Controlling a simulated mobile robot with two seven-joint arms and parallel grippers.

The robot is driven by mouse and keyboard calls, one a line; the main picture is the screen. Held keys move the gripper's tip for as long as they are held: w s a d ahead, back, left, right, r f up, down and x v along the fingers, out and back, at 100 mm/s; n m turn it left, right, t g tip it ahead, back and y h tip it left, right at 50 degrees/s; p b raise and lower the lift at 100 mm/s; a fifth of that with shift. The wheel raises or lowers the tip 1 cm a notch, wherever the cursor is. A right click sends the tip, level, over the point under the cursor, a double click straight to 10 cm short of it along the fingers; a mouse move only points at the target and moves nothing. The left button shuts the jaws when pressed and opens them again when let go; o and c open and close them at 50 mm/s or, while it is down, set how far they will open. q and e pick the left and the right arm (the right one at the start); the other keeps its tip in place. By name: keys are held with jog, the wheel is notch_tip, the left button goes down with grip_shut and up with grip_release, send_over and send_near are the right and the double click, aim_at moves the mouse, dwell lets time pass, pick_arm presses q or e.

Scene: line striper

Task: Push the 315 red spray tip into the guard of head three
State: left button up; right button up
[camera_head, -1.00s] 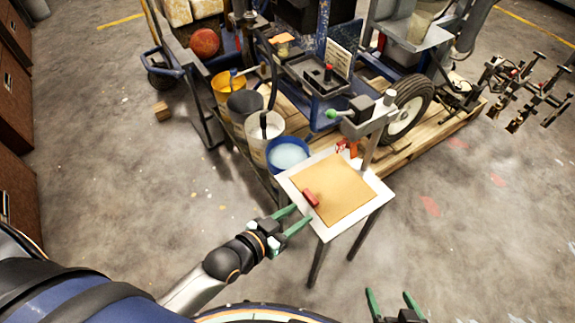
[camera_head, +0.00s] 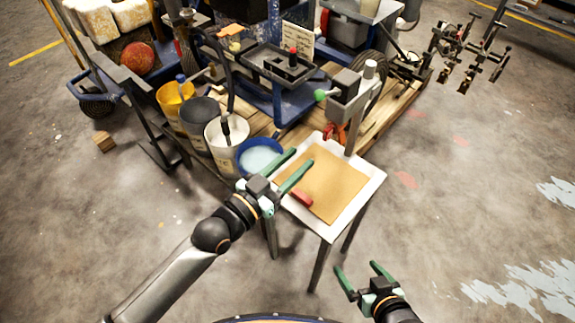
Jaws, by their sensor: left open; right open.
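A small red piece (camera_head: 301,198), which looks like the spray tip, lies on the tan mat (camera_head: 338,186) near the left side of a small white-topped table. My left gripper (camera_head: 301,160) is open and empty over the table's left edge, just beyond the red piece in the picture. The spray head (camera_head: 346,88) is clamped on a grey post at the table's back. An orange-red part below it (camera_head: 335,133) looks like the guard. Its opening and any number are too small to make out. My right gripper (camera_head: 358,270) is open and empty in front of the table, low and right.
A blue bucket (camera_head: 261,156) stands close to the table's left edge, with white, dark and yellow buckets further left. The striper cart with a tray (camera_head: 283,68) stands behind. The concrete floor right of the table is clear.

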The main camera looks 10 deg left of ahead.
aim_at(325, 136)
pick_arm(q)
jog(key=b+x, duration=0.2)
jog(key=x, duration=0.5)
jog(key=shift+x, duration=0.85)
jog(key=shift+w+d, duration=0.15)
grip_shut()
dwell(0.4)
